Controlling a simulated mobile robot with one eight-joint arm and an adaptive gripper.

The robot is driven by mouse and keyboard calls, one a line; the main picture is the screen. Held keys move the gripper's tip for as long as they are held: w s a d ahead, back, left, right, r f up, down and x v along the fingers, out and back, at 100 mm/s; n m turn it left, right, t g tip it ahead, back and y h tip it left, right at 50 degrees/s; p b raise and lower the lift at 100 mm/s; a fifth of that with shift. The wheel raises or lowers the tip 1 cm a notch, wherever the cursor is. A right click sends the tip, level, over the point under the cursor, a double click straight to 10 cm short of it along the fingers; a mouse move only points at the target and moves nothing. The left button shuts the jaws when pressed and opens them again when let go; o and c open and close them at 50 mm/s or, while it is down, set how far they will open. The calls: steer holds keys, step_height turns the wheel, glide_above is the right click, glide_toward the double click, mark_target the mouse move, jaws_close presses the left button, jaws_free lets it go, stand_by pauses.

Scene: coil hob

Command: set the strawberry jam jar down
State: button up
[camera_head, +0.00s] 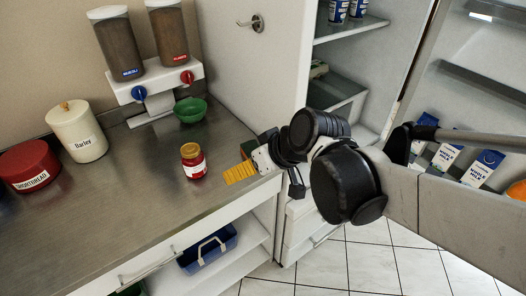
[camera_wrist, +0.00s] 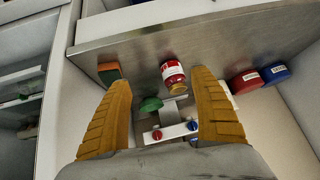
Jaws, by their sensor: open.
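The strawberry jam jar (camera_head: 193,162) is a small red jar with a white label and a yellowish lid. In the wrist view the two yellow fingers of my gripper (camera_wrist: 160,78) are spread wide and empty. The jar (camera_wrist: 173,72) shows beyond and between them, nearer the right finger. In the head view one finger hides the other.
A green bowl (camera_head: 190,110) and a dispenser (camera_head: 155,78) stand behind the jar. A barley canister (camera_head: 77,132) and a red shortbread tin (camera_head: 28,166) are at the left. An orange and green block (camera_wrist: 109,73) lies near the left finger. The open fridge is at the right.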

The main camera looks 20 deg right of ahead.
steer(key=s+d+r+m+h, duration=0.1)
steer(key=s+d+m+h, duration=0.2)
steer(key=s+d, duration=0.2)
steer(key=s, duration=0.3)
steer(key=shift+d+m+h, duration=0.3)
steer(key=shift+d+h, duration=0.05)
steer(key=shift+h, duration=0.05)
stand_by(1.6)
